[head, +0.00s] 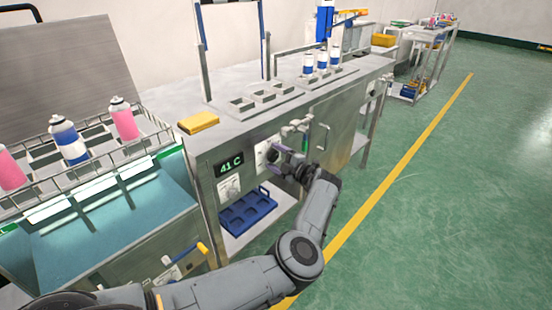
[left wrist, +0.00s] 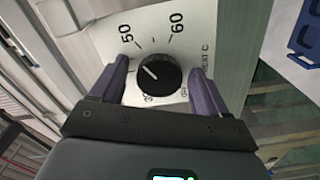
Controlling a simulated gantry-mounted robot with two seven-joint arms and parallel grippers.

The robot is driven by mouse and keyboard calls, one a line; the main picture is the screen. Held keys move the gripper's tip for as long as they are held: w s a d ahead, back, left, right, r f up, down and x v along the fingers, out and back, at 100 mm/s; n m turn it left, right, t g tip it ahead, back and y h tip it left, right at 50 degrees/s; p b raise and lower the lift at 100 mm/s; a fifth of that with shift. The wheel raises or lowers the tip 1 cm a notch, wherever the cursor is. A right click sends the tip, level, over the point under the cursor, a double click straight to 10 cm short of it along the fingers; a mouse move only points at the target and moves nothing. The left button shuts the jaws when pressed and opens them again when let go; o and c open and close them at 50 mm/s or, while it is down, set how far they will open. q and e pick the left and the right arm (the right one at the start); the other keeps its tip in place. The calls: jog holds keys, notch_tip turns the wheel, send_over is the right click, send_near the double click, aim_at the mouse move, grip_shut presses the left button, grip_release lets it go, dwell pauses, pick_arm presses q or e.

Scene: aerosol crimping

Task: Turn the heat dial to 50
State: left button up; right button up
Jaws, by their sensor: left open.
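The heat dial (left wrist: 158,75) is a round black knob on a white plate (left wrist: 105,32) printed with 50, 60 and HEAT C. Its white mark points to the upper left in the left wrist view, roughly toward the 50 side; the exact reading is unclear. My left gripper (left wrist: 159,71) is open, with one purple finger on each side of the knob and gaps visible between. In the head view my left gripper (head: 278,156) is at the machine's front panel and covers the knob. A display (head: 230,164) reads 41 C. My right gripper is not in view.
Another dial (head: 230,187) sits below the display. A blue tray (head: 248,212) lies on the lower shelf. A wire rack (head: 100,172) of cans stands left. The floor at right is clear.

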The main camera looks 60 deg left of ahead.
pick_arm(q)
jog(key=shift+d, duration=0.1)
jog(key=shift+w+d+r+p, duration=0.1)
jog(key=shift+w+d+p, duration=0.1)
jog(key=shift+d+p, duration=0.3)
jog(key=p+v, duration=0.2)
jog(key=v, duration=0.7)
jog(key=shift+d, duration=0.3)
